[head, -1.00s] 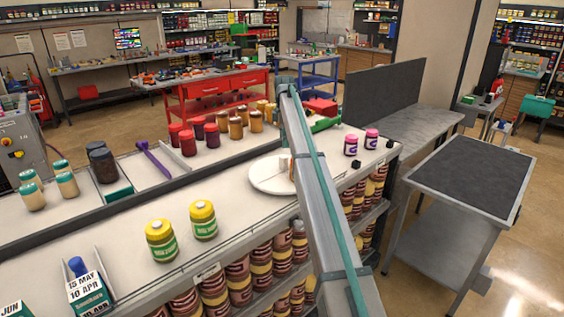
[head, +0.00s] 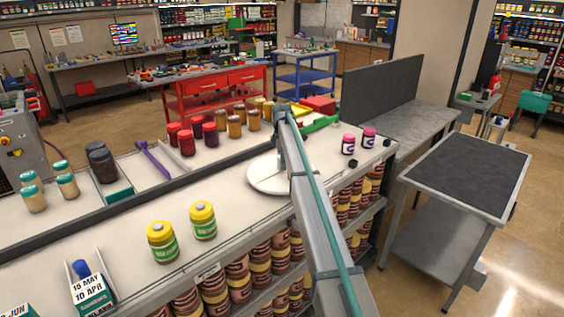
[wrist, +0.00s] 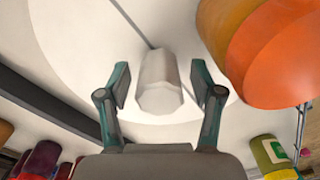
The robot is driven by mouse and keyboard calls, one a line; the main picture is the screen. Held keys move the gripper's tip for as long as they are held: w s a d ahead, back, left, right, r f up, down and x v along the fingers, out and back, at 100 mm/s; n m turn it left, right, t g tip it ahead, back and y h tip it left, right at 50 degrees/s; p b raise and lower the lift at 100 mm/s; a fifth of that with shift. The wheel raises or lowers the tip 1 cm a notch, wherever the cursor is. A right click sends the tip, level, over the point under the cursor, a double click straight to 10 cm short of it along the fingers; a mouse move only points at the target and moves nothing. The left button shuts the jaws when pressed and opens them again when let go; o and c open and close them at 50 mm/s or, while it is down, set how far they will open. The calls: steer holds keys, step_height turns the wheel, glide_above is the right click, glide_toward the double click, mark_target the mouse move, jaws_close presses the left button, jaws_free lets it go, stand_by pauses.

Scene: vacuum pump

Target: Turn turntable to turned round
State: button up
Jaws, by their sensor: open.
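The turntable (head: 262,182) is a round white disc on the long white counter; my arm covers its right part in the head view. In the wrist view the disc (wrist: 75,50) fills most of the picture, with a thin dark line across it. A pale faceted post (wrist: 160,72) stands up from it. My gripper (wrist: 160,88) is open, with one finger on each side of the post and visible gaps between. An orange-and-yellow jar (wrist: 262,50) is close at the upper right, beside the right finger.
Two yellow-lidded jars (head: 162,241) stand left of the turntable, and two pink-lidded jars (head: 348,144) stand to its right. Red and orange jars (head: 210,134) line up behind, past a dark rail. Counter space between the yellow-lidded jars and the turntable is clear.

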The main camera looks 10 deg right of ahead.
jaws_close()
